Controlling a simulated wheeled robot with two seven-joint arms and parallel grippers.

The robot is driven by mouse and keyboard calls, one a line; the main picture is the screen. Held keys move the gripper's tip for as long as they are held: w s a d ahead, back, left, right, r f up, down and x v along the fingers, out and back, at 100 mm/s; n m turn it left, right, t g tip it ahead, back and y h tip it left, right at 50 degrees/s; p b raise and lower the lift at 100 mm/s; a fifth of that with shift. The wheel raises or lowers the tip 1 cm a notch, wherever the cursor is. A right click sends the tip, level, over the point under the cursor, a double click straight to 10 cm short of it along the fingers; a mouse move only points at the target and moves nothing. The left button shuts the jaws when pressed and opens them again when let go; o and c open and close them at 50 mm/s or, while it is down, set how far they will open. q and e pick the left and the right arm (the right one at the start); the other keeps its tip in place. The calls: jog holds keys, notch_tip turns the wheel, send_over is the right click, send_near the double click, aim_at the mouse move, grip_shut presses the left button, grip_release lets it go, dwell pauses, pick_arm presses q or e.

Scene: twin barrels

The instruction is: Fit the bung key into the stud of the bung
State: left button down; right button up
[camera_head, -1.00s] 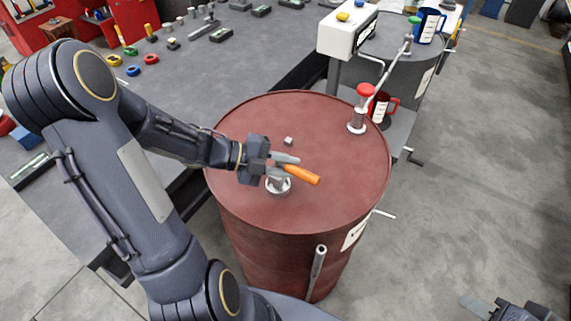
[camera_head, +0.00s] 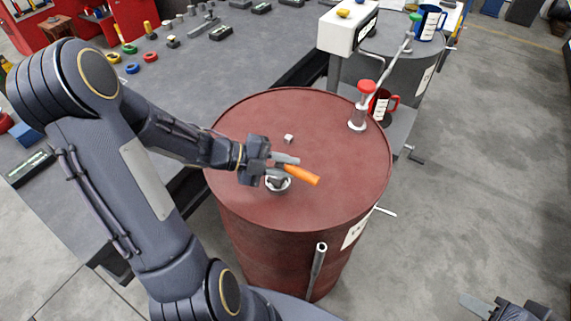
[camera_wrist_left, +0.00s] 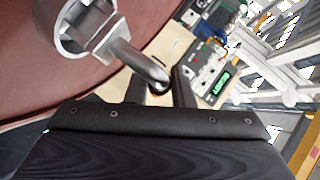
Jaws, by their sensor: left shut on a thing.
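My left gripper (camera_head: 268,163) is shut on the bung key, above the top of the red-brown barrel (camera_head: 235,140). The key's orange handle (camera_head: 302,174) sticks out to the right. In the left wrist view its grey metal shaft (camera_wrist_left: 130,58) runs from the fingertips (camera_wrist_left: 160,92) towards the pale bung ring (camera_wrist_left: 62,42). The ring (camera_head: 284,187) sits on the barrel lid just below the gripper. The key's head is over or inside the ring; the stud is hidden, so I cannot tell whether they are joined. My right gripper (camera_head: 488,306) is at the bottom right, far from the barrel.
A small grey cube (camera_head: 288,138) lies on the lid. A red-topped pump (camera_head: 359,108) stands at the lid's back right. The workbench (camera_head: 262,55) lies behind left.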

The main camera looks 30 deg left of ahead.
pick_arm(q)
jog(key=shift+f+b, duration=0.65)
jog(key=shift+f, duration=0.15)
jog(key=c, duration=1.2)
grip_release()
jog(key=shift+o, duration=0.2)
jog(key=v, duration=0.8)
